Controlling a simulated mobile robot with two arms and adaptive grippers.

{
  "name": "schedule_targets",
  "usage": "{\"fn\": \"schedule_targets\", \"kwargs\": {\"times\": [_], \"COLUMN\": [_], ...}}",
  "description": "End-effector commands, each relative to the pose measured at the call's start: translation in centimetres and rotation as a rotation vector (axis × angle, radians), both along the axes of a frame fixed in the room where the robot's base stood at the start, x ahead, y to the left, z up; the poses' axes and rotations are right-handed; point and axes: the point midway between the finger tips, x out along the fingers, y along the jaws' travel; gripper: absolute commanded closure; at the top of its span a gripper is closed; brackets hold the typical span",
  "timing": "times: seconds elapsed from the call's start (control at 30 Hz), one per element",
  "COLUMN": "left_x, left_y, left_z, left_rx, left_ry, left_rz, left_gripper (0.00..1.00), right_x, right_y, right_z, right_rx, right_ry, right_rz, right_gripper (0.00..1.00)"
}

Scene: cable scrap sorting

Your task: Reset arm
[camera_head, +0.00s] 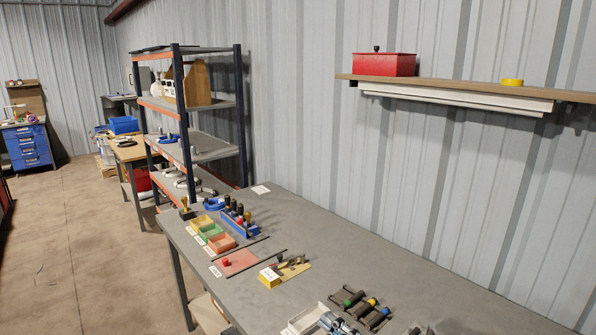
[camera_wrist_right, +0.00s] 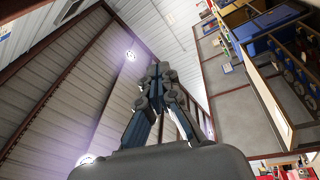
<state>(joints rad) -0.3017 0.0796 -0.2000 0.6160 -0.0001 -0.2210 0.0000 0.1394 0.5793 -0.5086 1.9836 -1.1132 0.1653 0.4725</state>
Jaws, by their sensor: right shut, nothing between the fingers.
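My right gripper (camera_wrist_right: 162,72) shows in the right wrist view, its two grey-blue fingers drawn together at the tips. It is shut and empty, with metal wall and ceiling behind it and no object near the fingertips. In the head view, a grey-blue shape (camera_head: 334,322) is cut off by the bottom edge beside a white tray (camera_head: 296,325); I cannot tell whether it is part of my gripper. My left gripper is in neither view. No cable scrap can be made out clearly.
A long grey workbench (camera_head: 345,240) holds small yellow, green and red trays (camera_head: 221,244), a blue tool rack (camera_head: 238,226), a red plate (camera_head: 235,262) and dark tools with coloured ends (camera_head: 362,308). A wall shelf (camera_head: 455,86) carries a red box (camera_head: 384,65). The bench's back right is clear.

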Motion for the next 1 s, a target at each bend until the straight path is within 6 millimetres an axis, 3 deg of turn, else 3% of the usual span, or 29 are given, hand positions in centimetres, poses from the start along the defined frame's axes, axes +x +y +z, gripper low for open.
{"fn": "schedule_targets", "kwargs": {"times": [0.07,0.17,0.27,0.4,0.5,0.6,0.9,1.0], "left_x": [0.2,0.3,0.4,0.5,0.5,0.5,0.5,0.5], "left_y": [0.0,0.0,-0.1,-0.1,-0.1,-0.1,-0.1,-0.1], "left_z": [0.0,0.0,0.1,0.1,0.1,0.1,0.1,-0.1], "left_rx": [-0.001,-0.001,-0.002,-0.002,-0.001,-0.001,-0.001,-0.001], "left_ry": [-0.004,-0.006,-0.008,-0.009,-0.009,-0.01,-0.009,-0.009], "left_rz": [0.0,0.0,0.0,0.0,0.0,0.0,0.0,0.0], "left_gripper": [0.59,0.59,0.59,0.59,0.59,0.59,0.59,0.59], "right_x": [0.5,0.8,-0.2,-4.7,-9.2,-13.3,-23.4,-25.8], "right_y": [-2.5,-6.8,-11.0,-15.1,-16.1,-16.2,-14.6,-14.0], "right_z": [0.8,-0.3,-3.7,-10.7,-15.1,-17.9,-21.8,-22.9], "right_rx": [0.175,0.351,0.479,0.573,0.583,0.569,0.482,0.447], "right_ry": [0.079,0.222,0.419,0.763,1.002,1.193,1.619,1.72], "right_rz": [-0.171,-0.401,-0.625,-0.902,-1.033,-1.111,-1.197,-1.203], "right_gripper": [1.0,1.0,1.0,1.0,1.0,1.0,1.0,1.0]}}
